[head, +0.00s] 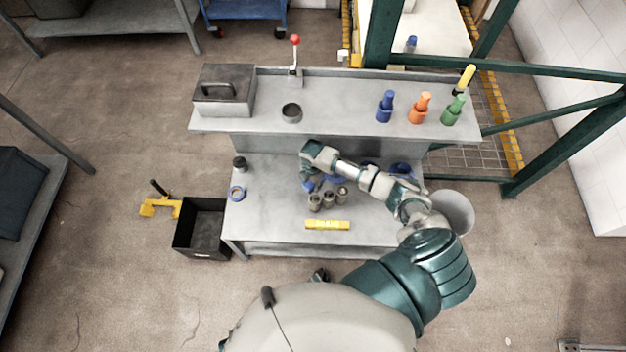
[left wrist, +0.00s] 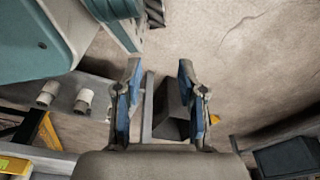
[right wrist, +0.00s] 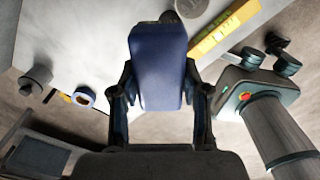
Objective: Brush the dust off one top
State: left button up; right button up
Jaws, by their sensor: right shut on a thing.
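In the right wrist view, my right gripper (right wrist: 160,100) is shut on a blue block-like thing (right wrist: 158,62); no bristles show, so I cannot tell if it is a brush. In the head view, the right gripper (head: 308,184) is low over the table, left of several small grey cylinders (head: 328,199), partly hidden by my arm. One round grey top (right wrist: 190,8) shows just beyond the blue thing. I cannot see dust on the tops. In the left wrist view, my left gripper (left wrist: 160,100) is open and empty, away from the table; two cylinders (left wrist: 48,93) show at left.
A yellow labelled bar (head: 327,225) lies near the table's front edge. A blue ring (head: 237,193) and dark jar (head: 240,163) stand at left. A raised shelf (head: 340,98) behind holds a toolbox (head: 224,92) and bottles (head: 419,108). A black bin (head: 200,228) stands left of the table.

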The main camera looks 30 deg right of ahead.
pick_arm(q)
jog(key=shift+s+f+p, duration=0.35)
jog(key=shift+s+f, duration=0.3)
jog(key=shift+s, duration=0.35)
jog(key=shift+a, duration=0.1)
